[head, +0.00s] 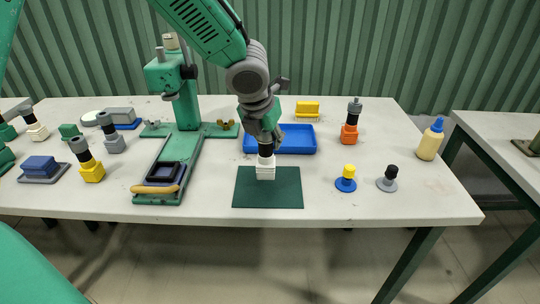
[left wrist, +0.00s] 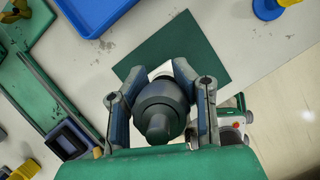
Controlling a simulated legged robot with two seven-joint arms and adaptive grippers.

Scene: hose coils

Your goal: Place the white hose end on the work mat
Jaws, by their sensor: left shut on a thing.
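The white hose end (head: 265,170) has a blocky white base and a dark round top. It is upright over the back half of the dark green work mat (head: 268,197). My left gripper (head: 268,140) comes down from above and is shut on its dark top. In the left wrist view the fingers (left wrist: 160,102) close around the dark top, and a little of the white base (left wrist: 160,70) shows beyond it, over the mat (left wrist: 190,52). I cannot tell whether the base touches the mat. My right gripper is not in view.
A blue tray (head: 300,148) lies just behind the mat. A green press (head: 178,110) with a long base stands left. Yellow (head: 88,168), grey (head: 111,140) and orange (head: 349,133) hose ends stand around. Blue (head: 345,184) and grey (head: 387,184) knobs are right of the mat.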

